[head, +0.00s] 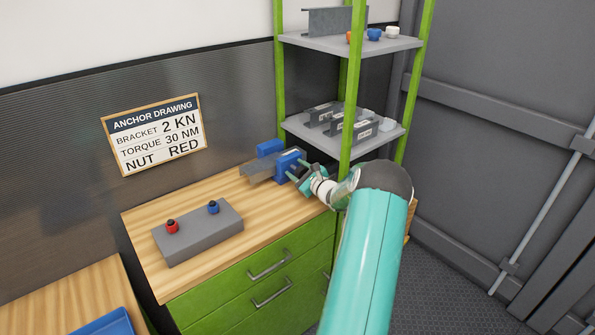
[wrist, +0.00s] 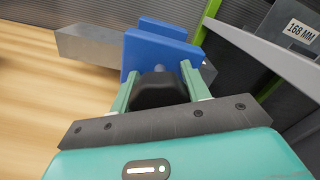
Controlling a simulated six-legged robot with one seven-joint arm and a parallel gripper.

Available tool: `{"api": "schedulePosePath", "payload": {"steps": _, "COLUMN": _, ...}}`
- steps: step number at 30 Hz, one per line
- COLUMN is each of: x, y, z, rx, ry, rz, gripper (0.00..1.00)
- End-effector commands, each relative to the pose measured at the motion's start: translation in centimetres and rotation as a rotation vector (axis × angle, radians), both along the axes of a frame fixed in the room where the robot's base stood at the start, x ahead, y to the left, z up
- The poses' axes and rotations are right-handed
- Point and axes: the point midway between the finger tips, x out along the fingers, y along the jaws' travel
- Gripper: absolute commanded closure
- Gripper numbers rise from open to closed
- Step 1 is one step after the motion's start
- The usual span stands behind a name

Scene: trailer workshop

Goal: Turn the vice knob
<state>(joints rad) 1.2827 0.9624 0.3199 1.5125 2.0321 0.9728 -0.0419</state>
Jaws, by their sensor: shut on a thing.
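The vice (head: 268,163) stands at the back right of the wooden workbench, with blue jaws and a grey metal body. In the wrist view its blue jaw plate (wrist: 160,52) and grey bar (wrist: 90,42) fill the top. The black vice knob (wrist: 158,91) sits between the two green fingers of my gripper (wrist: 157,90). My gripper is shut on the knob. In the head view my gripper (head: 299,174) reaches the vice from the right, and the knob is mostly hidden there by the fingers.
A grey block (head: 200,234) with a red knob (head: 171,226) and a blue knob (head: 213,207) lies on the workbench (head: 150,215). A green shelf rack (head: 352,90) stands close behind my arm. A sign (head: 155,134) hangs on the wall. A blue tray (head: 105,322) is at lower left.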

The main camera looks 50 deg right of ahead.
Motion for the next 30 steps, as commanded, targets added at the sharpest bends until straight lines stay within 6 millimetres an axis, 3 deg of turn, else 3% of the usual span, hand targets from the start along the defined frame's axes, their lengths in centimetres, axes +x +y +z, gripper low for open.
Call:
{"api": "schedulePosePath", "payload": {"steps": 3, "x": 0.3, "y": 0.1, "z": 0.4, "rx": -0.003, "ry": -0.006, "rz": 0.002, "gripper": 0.76}}
{"api": "schedulePosePath", "payload": {"steps": 4, "x": 0.3, "y": 0.1, "z": 0.4, "rx": -0.003, "ry": -0.006, "rz": 0.002, "gripper": 0.49}}
{"api": "schedulePosePath", "payload": {"steps": 7, "x": 0.3, "y": 0.1, "z": 0.3, "rx": -0.002, "ry": -0.005, "rz": 0.003, "gripper": 0.32}}
{"api": "schedulePosePath", "payload": {"steps": 22, "x": -0.5, "y": 0.1, "z": 0.1, "rx": 0.001, "ry": -0.002, "rz": 0.001, "gripper": 0.32}}
{"api": "schedulePosePath", "payload": {"steps": 26, "x": -2.3, "y": 0.5, "z": 0.1, "rx": 0.003, "ry": -0.001, "rz": -0.001, "gripper": 0.32}}
{"api": "schedulePosePath", "payload": {"steps": 30, "x": -5.2, "y": 1.1, "z": 0.1, "rx": 0.001, "ry": -0.001, "rz": -0.001, "gripper": 0.32}}
